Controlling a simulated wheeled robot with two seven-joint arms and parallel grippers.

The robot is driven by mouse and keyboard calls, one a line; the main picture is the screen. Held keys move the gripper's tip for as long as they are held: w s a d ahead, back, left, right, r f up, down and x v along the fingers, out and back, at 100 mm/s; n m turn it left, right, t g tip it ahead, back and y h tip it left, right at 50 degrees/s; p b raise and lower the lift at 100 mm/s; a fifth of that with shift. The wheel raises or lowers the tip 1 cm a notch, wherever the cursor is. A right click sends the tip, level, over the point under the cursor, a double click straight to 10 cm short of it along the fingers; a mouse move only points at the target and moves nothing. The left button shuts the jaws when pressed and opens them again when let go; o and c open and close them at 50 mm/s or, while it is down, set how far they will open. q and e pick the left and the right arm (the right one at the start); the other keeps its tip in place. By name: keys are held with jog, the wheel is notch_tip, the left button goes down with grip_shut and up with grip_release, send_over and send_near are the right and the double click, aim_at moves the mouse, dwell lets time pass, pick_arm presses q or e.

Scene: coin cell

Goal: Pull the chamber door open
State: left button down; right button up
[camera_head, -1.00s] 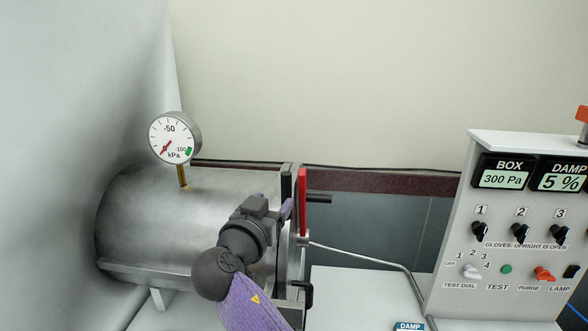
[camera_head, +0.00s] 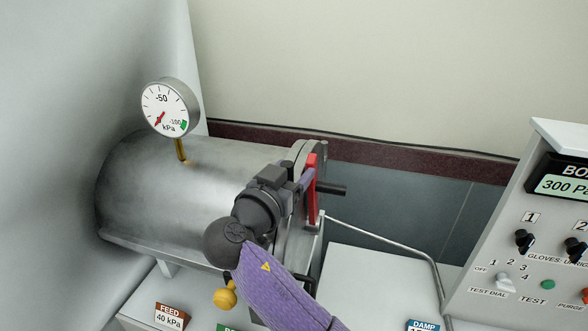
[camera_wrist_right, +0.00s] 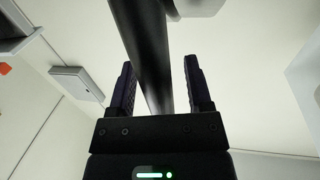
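The chamber (camera_head: 150,200) is a grey metal cylinder lying on its side at the left of the head view. Its round door (camera_head: 309,238) is at the right end, partly hidden by my right arm. An upright red lever (camera_head: 312,190) and a short black bar (camera_head: 333,190) show at the door. My right gripper (camera_head: 304,182) is at the door's edge, beside the red lever. In the right wrist view, a dark bar (camera_wrist_right: 150,45) runs between the spread fingers of the gripper (camera_wrist_right: 160,85), with a gap to the right finger. My left gripper is not in view.
A dial gauge (camera_head: 168,108) stands on the chamber, its red needle at the low left. A control panel (camera_head: 560,220) stands at right. A bent metal rod (camera_head: 385,240) runs from the door area over a white surface (camera_head: 370,290). A yellow knob (camera_head: 225,296) is below.

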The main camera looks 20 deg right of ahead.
jog(key=shift+d, duration=0.1)
grip_shut()
dwell(1.1)
